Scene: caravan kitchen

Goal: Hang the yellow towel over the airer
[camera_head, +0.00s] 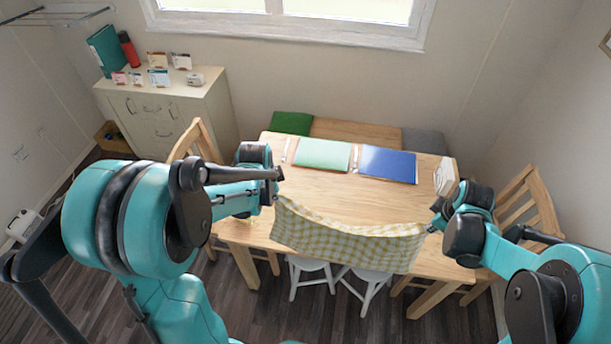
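The yellow-and-white checked towel (350,240) hangs stretched between my two grippers, in front of the near edge of the table. Its top edge sags a little in the middle. My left gripper (276,197) is at the towel's upper left corner and appears shut on it. My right gripper (431,228) is at the upper right corner and appears shut on it; its fingertips are small and partly hidden. The airer (62,16), a rack of thin rails, is on the wall at the top left, partly cut off by the picture edge.
A wooden table (330,196) carries a green mat (323,154) and a blue mat (388,164). Wooden chairs stand left (196,140) and right (530,205), with white stools (365,286) below. A cream cabinet (165,112) with books and cards stands under the airer's side.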

